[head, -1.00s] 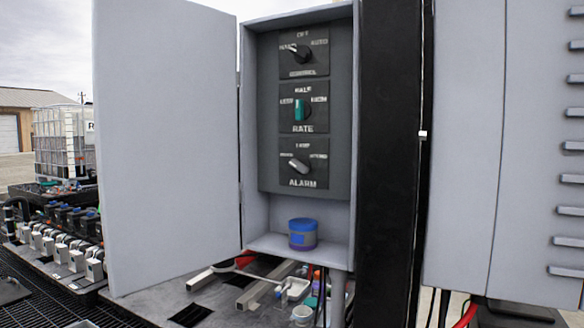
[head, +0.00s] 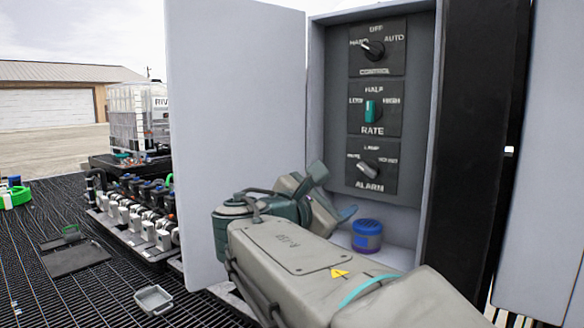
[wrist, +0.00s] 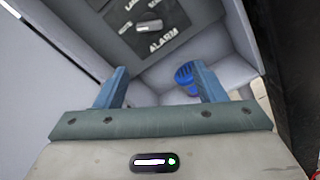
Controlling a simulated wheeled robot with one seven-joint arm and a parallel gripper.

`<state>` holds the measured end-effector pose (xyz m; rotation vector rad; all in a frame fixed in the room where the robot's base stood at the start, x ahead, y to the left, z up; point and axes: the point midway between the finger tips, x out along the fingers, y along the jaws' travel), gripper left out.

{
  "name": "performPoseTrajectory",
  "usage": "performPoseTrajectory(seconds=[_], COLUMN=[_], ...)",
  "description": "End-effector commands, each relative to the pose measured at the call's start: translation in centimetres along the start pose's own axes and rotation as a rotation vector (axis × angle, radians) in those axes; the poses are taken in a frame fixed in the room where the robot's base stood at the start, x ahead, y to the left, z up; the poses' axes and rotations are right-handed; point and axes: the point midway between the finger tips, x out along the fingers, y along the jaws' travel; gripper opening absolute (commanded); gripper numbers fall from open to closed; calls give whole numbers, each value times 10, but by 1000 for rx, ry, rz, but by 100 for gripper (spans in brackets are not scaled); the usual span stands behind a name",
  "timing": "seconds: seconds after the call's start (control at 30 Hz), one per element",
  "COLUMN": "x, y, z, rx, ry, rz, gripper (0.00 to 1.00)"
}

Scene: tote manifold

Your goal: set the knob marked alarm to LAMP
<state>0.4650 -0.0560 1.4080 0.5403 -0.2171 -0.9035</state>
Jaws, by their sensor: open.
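The alarm knob (head: 368,170) is a pale bar on the lowest dark plate of the panel. LAMP is printed above it, a label sits on each side and ALARM is below. The bar lies slanted, from upper left to lower right, not upright toward LAMP. In the wrist view the knob (wrist: 150,26) shows beyond the fingers near the top edge. My gripper (head: 334,196) is in front of the box, below and left of the knob. Its blue fingers (wrist: 160,80) are apart, with nothing between them, and do not touch the knob.
Above are the rate knob (head: 372,111) and control knob (head: 373,49). A blue-lidded jar (head: 367,235) stands on the box floor, near the right finger in the wrist view. The open door (head: 235,120) is on the left; a black post (head: 478,150) is on the right.

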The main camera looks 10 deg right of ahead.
Motion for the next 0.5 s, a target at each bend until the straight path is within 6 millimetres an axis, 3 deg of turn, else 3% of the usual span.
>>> performPoseTrajectory(seconds=[0.23,0.5], x=[14,70], y=[13,15], z=[11,14], rx=[-42,-41], ry=[-36,-35], rz=[28,25], gripper=[64,64])
